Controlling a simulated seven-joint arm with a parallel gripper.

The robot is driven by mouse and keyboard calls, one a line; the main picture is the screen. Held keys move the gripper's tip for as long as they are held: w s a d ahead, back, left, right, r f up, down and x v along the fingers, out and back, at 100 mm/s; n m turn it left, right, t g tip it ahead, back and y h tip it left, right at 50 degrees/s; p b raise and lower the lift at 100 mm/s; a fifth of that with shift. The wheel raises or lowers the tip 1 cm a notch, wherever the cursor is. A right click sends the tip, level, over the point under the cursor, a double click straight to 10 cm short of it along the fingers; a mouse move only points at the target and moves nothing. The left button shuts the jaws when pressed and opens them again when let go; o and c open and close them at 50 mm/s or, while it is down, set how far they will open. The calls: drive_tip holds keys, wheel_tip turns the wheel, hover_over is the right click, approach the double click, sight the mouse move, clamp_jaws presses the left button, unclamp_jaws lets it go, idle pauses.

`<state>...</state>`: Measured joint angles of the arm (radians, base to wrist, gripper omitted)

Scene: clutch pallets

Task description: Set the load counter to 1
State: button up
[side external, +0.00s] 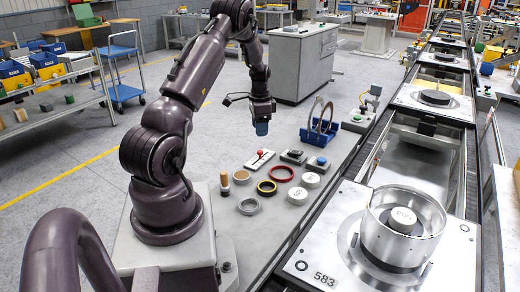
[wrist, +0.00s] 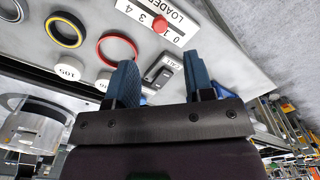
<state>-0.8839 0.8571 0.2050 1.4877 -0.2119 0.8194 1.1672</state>
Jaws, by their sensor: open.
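The load counter (side external: 260,159) is a white plate with a red knob, lying on the grey bench. In the wrist view the counter (wrist: 175,15) shows part of the word "LOADED" and a row of digits. Its red knob (wrist: 160,25) sits between the 3 and the 1, where no digit shows. My gripper (side external: 262,128) points down above the bench, and in the picture it is just above the counter plate. In the wrist view the blue fingers of my gripper (wrist: 163,75) are apart with nothing between them. The knob is beyond the fingertips, not touched.
A dark switch box (side external: 293,156) and a blue button box (side external: 318,164) stand right of the counter. A red ring (side external: 283,181), other rings, white discs (side external: 297,196) and a wooden-handled stamp (side external: 225,184) lie nearby. A conveyor with pallets (side external: 345,240) runs along the right.

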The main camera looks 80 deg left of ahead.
sight(260, 151)
wheel_tip(260, 151, down, 9)
drive_tip(key=shift+r, duration=0.2)
